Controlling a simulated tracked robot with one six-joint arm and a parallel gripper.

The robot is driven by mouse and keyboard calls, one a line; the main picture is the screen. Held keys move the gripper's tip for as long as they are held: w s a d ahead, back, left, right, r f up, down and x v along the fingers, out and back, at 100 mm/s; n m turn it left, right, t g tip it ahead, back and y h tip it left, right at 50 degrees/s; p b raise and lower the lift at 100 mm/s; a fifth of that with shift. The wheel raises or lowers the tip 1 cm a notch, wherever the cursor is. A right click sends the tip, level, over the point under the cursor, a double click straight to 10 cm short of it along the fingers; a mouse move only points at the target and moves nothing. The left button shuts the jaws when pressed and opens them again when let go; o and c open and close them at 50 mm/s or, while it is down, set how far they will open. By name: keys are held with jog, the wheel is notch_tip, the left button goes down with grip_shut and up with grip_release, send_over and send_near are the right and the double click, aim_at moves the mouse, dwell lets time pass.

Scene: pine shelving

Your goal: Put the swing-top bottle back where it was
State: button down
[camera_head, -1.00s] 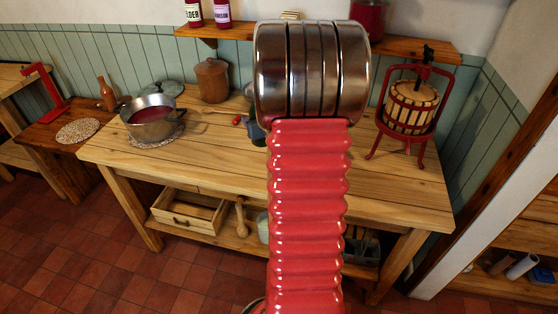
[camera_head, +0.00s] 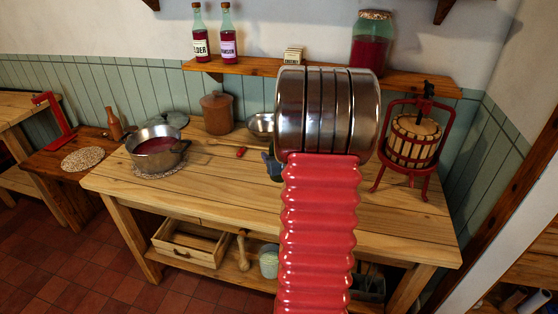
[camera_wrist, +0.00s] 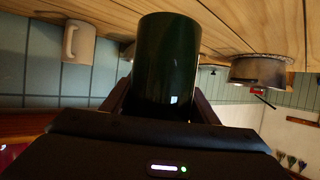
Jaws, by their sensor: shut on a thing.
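In the wrist view, my gripper (camera_wrist: 163,108) is shut on a dark green glass bottle (camera_wrist: 167,55). Its smooth round body fills the middle of that view. Its top is not clear there, so I cannot see the swing-top closure. In the head view my red arm and its silver joint hide most of the gripper and the bottle. Two swing-top bottles of dark red liquid, a left one (camera_head: 200,43) and a right one (camera_head: 227,43), stand upright and labelled on the wall shelf (camera_head: 250,75).
The bench (camera_head: 225,185) holds a pot (camera_head: 157,163), a brown lidded crock (camera_head: 216,114), a small metal bowl (camera_head: 261,127) and a red fruit press (camera_head: 410,142). A jar (camera_head: 371,42) and cards (camera_head: 292,56) stand on the shelf. A pale mug (camera_wrist: 79,42) shows in the wrist view.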

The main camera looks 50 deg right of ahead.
jog(key=shift+f, duration=2.05)
jog(key=shift+f, duration=1.85)
jog(key=c, duration=0.7)
grip_release()
jog(key=shift+f, duration=0.2)
jog(key=shift+r, duration=0.15)
jog(key=v, duration=1.2)
